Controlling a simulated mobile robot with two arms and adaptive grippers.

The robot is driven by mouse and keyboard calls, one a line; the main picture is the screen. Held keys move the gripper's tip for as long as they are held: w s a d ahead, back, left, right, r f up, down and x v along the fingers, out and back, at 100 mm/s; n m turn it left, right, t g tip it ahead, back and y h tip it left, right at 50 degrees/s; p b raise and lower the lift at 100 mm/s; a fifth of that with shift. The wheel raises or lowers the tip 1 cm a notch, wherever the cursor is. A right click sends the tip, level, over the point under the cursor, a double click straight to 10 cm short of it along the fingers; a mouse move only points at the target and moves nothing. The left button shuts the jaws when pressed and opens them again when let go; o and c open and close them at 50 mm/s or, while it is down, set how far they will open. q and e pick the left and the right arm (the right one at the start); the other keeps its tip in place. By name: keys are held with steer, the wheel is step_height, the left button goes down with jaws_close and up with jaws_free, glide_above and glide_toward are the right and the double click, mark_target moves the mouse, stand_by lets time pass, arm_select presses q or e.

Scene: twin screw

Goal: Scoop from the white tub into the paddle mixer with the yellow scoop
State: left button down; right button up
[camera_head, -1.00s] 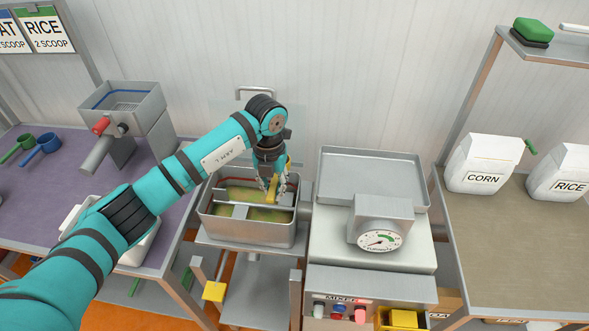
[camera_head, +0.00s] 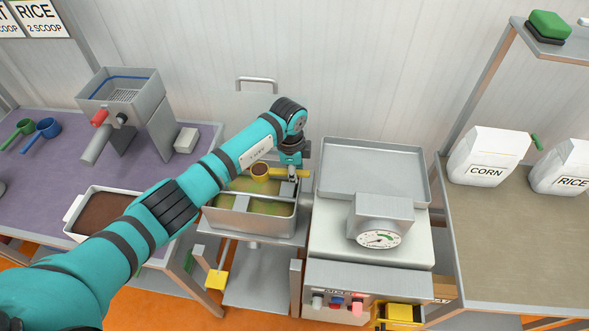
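The white tub (camera_head: 73,212) stands at the front of the purple table and holds brown material, partly hidden by my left arm. The paddle mixer (camera_head: 262,226) is an open metal trough with crossing bars and yellow-green contents. My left gripper (camera_head: 292,176) is above the trough's right side, with its fingers at the handle of the yellow scoop (camera_head: 261,171). The scoop's bowl points left above the trough, and brown shows inside it. The fingers appear closed on the handle. My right gripper is not in view.
A scale with a dial (camera_head: 381,238) and tray stands right of the mixer. A metal hopper machine (camera_head: 120,95) and green and blue scoops (camera_head: 47,127) are on the purple table. CORN (camera_head: 488,157) and RICE (camera_head: 563,168) bags stand on the right table.

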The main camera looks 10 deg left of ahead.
arm_select(q)
steer(key=shift+s+a+r+t+h+p, duration=0.15)
steer(key=shift+r+t+h+p, duration=0.25)
steer(key=shift+r+h+p, duration=0.45)
steer(key=shift+s+a+r+t+h, duration=0.1)
steer(key=shift+a+r+t+h, duration=0.15)
steer(key=shift+r+t+h, duration=0.5)
steer(key=shift+s+a+r+h+b, duration=0.1)
steer(key=shift+r+h+b, duration=0.35)
steer(key=shift+h, duration=0.15)
steer(key=shift+r, duration=0.3)
steer(key=shift+s+a+r+t+h, duration=0.1)
steer(key=shift+r+t+h, duration=0.3)
steer(key=shift+t+h, duration=0.2)
steer(key=shift+s+a+r+t+h, duration=0.15)
steer(key=shift+a+r+t+h, duration=0.1)
steer(key=shift+r+h, duration=0.15)
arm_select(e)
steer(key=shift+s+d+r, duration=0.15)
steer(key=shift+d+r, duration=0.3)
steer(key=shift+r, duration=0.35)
arm_select(q)
steer(key=shift+d, duration=0.15)
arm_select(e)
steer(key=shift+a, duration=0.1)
